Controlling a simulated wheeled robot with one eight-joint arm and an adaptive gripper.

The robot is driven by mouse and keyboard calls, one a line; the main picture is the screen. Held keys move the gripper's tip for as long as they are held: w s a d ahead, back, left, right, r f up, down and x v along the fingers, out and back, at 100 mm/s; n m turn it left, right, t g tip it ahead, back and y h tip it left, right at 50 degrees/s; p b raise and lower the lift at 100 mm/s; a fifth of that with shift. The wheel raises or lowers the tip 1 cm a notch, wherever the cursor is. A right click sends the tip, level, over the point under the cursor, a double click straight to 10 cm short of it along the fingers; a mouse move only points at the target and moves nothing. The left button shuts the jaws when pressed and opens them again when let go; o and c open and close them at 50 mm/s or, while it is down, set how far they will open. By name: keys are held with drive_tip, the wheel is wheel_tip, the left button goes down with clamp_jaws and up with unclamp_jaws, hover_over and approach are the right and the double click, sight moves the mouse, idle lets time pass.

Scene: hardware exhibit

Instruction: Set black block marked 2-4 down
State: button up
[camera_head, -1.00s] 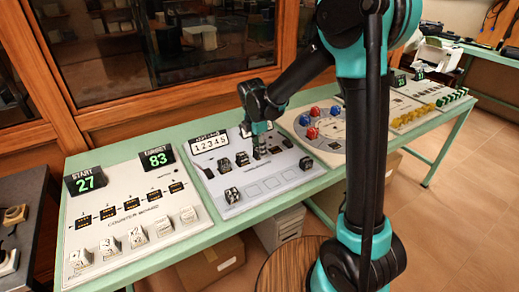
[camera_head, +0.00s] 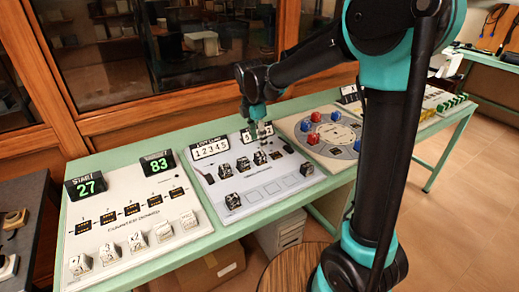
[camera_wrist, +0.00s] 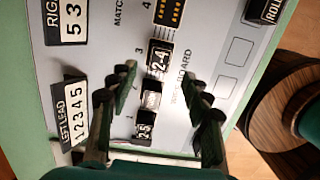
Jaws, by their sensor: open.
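The black block marked 2-4 (camera_wrist: 159,55) sits at position 3 of the grey match board (camera_wrist: 222,30) in the wrist view. In the head view this block (camera_head: 260,158) stands in the row of blocks, below my gripper (camera_head: 258,132). My gripper (camera_wrist: 159,76) is open, its two green fingers apart on either side of the row, with nothing held between them. It is above the board and clear of the block. A second block (camera_wrist: 151,99) is at position 2, its marking unreadable, and a black block marked 2-5 (camera_wrist: 144,130) is at position 1.
Position 4 (camera_wrist: 169,12) shows dotted black pads. Number signs (camera_head: 211,147) stand along the board's back edge. Another dark block (camera_head: 232,200) sits at the board's front left, and a dark piece (camera_head: 307,168) at its right. A counter board (camera_head: 130,225) lies to the left.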

sight(257, 154)
wheel_tip(257, 154, up, 4)
drive_tip(key=s+d+f+m, duration=0.2)
drive_tip(key=d+m, duration=0.2)
drive_tip(key=d, duration=0.1)
drive_tip(key=s+d+f+m+t, duration=0.1)
drive_tip(key=s+d+f+m, duration=0.1)
drive_tip(key=s+d+m, duration=0.1)
drive_tip(key=s+d+f+m+y, duration=0.1)
drive_tip(key=s+d+f+m, duration=0.1)
drive_tip(key=d+m, duration=0.3)
drive_tip(key=shift+s+d+f, duration=0.1)
drive_tip(key=shift+s+d, duration=0.05)
drive_tip(key=shift+d, duration=0.5)
drive_tip(key=shift+s+d+f, duration=0.1)
drive_tip(key=shift+s+d, duration=0.05)
drive_tip(key=shift+d, duration=0.5)
drive_tip(key=s+d+f+m+t, duration=0.2)
drive_tip(key=s+d+f+m, duration=0.5)
drive_tip(key=s+d+m, duration=0.2)
drive_tip(key=s+m, duration=0.2)
drive_tip(key=m, duration=0.1)
drive_tip(key=shift+f+m, duration=0.25)
drive_tip(key=shift+m, duration=0.15)
